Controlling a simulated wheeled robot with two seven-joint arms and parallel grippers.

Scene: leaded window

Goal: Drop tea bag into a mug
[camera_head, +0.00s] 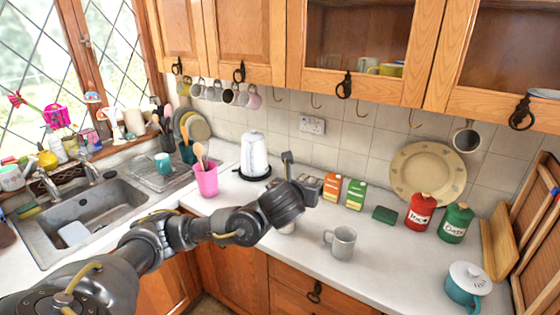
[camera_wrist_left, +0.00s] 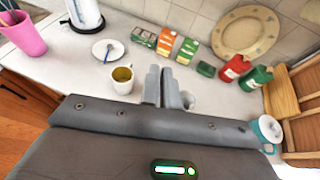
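My left gripper (camera_head: 287,160) reaches over the counter from the left. In the left wrist view its two grey fingers (camera_wrist_left: 161,87) are close together, and I see nothing between them. A white mug with a yellowish inside (camera_wrist_left: 123,79) stands just left of the fingers; in the head view my gripper mostly hides it. A grey mug (camera_head: 342,243) stands upright on the counter to the right of my gripper; the fingers partly cover it in the left wrist view (camera_wrist_left: 189,99). I cannot make out a tea bag. My right gripper is not in view.
A small plate with a dark blue item (camera_wrist_left: 106,51) lies behind the white mug. Orange (camera_head: 331,187) and green boxes (camera_head: 356,195), red (camera_head: 420,212) and green canisters (camera_head: 456,222) line the back. A pink cup (camera_head: 207,180) and kettle (camera_head: 254,155) stand left.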

